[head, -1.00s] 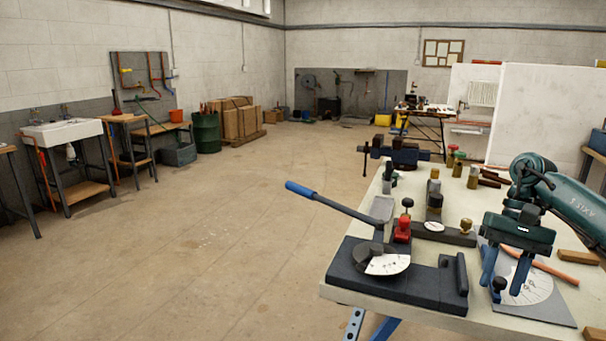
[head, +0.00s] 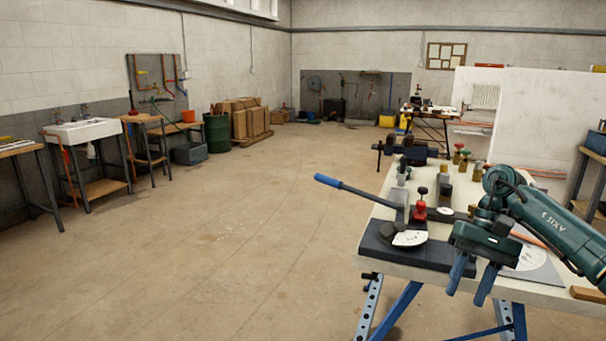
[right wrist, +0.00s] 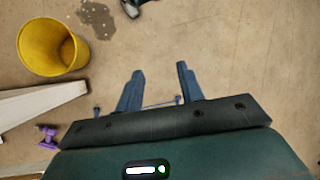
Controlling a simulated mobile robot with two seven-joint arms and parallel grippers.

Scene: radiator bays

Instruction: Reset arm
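My right arm (head: 550,220) comes in from the right in the head view, with its green body over the workbench's right part. My right gripper (head: 472,281) hangs at the near edge of the workbench (head: 400,266), its blue fingers pointing down and apart. In the right wrist view the fingers (right wrist: 160,72) are also apart, with only bare floor and a thin blue line showing between them. It holds nothing. My left arm and gripper are not in view.
A pipe bender with a blue-tipped lever (head: 342,187) stands on the bench, beside a red-topped tool (head: 419,211). A vise (head: 410,150) sits at the back.

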